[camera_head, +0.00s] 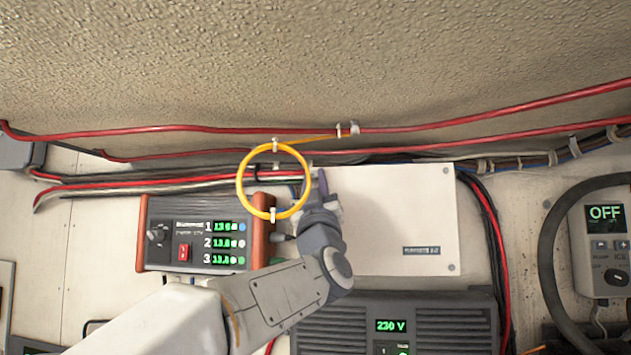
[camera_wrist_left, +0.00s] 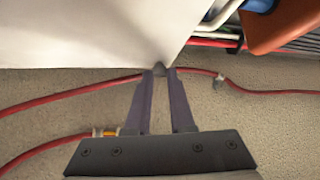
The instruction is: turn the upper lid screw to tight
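The white box lid (camera_head: 390,220) is in the middle of the head view, mounted on the wall. The wrist view shows it too (camera_wrist_left: 90,35), turned upside down. The upper lid screw (camera_wrist_left: 160,66) is a small grey knob at the lid's upper left corner. My left gripper (camera_head: 322,178) reaches that corner and hides the screw in the head view. In the wrist view its two slim dark fingers (camera_wrist_left: 161,72) stand close together, with the tips on either side of the knob and apparently touching it. My right gripper is in neither view.
A yellow cable loop (camera_head: 243,183) hangs just left of my gripper. Left of the lid is a brown-ended device with green readouts (camera_head: 206,232). Red cables (camera_head: 200,128) run above. A vented 230 V unit (camera_head: 450,325) sits below, and an OFF controller (camera_head: 600,245) at right.

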